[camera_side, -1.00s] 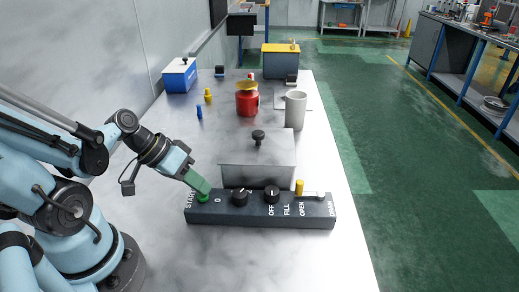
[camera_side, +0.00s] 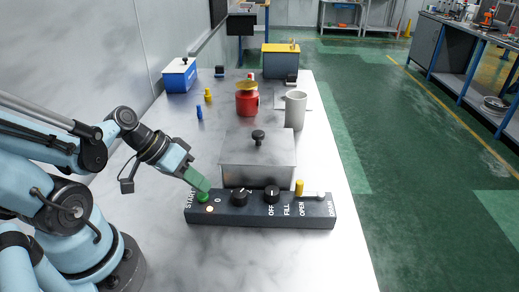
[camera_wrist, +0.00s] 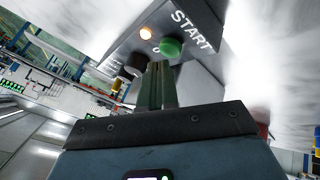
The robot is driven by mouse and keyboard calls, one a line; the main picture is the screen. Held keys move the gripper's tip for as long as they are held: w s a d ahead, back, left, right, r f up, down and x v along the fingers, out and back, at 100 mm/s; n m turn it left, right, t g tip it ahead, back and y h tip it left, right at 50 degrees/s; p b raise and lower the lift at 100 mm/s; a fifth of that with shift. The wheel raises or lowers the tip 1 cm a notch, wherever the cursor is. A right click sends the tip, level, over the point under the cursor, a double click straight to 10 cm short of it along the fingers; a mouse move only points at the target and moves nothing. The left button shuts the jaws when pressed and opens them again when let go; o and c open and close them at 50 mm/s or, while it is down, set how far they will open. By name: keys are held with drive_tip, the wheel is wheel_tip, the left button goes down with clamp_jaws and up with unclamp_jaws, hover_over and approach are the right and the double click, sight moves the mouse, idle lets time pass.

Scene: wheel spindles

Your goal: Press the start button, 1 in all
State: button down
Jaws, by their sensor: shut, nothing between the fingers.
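The green start button (camera_side: 203,197) sits at the left end of the dark control box, beside the word START. It also shows in the wrist view (camera_wrist: 171,47), clear of the fingertips. A small lamp (camera_side: 209,209) in front of the button glows pale orange, and it shows lit in the wrist view (camera_wrist: 146,33). My gripper (camera_side: 205,187) is shut and empty, its green fingers just above and behind the button with a small gap. The closed fingers also show in the wrist view (camera_wrist: 158,66).
The control box (camera_side: 255,218) also carries two black knobs (camera_side: 240,198) (camera_side: 272,194) and a yellow-tipped lever (camera_side: 299,187). A lidded grey box (camera_side: 257,160) stands close behind. A red pot (camera_side: 247,104) and grey cup (camera_side: 295,109) stand farther back. The table front is clear.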

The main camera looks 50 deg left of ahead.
sight(201, 195)
drive_tip(key=shift+r, duration=0.3)
drive_tip(key=shift+r, duration=2.5)
